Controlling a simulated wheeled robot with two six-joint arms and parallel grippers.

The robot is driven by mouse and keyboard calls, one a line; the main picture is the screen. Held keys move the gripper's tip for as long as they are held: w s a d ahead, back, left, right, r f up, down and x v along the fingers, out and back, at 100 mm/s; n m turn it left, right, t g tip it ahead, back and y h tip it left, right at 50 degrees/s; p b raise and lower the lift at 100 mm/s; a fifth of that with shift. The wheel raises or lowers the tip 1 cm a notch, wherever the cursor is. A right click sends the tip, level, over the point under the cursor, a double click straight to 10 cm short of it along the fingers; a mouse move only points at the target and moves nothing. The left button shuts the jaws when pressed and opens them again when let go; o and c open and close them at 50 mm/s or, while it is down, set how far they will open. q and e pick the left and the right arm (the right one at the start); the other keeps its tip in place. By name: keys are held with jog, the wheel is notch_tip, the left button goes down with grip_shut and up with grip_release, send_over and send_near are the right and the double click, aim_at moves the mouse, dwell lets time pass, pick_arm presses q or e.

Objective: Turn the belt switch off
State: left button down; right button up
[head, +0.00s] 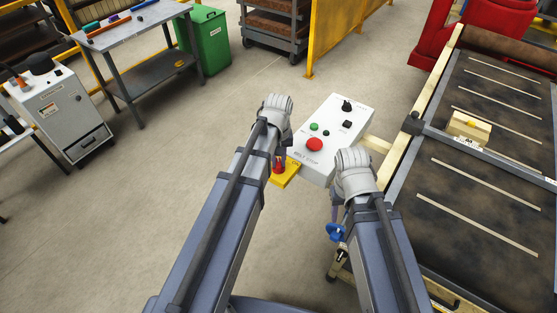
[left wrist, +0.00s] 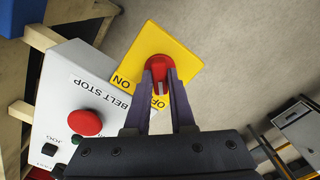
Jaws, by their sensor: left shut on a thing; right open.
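The belt switch is a red knob (head: 279,167) on a yellow plate (head: 286,180) at the left edge of the white control box. In the left wrist view the knob (left wrist: 159,64) sits between my two left fingers, on the yellow plate (left wrist: 168,42) lettered ON and OFF. The OFF lettering is partly hidden by a finger. A pale mark on the knob lies on the side toward OFF. My left gripper (left wrist: 160,78) is shut on the knob. My right gripper (head: 337,213) is open, below the box, partly hidden by its wrist.
The white control box (head: 352,118) carries a red BELT STOP button (head: 314,144), green buttons and black knobs. The conveyor (head: 480,195) stands to the right with a tan block (head: 468,130) on it. A blue part (head: 337,232) is near my right gripper. Open floor lies left.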

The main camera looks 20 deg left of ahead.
aim_at(279, 162)
pick_arm(q)
jog(key=shift+n, duration=0.4)
jog(key=c, duration=0.8)
grip_release()
jog(key=shift+o, duration=0.2)
jog(key=shift+r, duration=0.1)
notch_tip(279, 162, up, 8)
jog(key=p, duration=0.8)
jog(key=shift+f, duration=0.2)
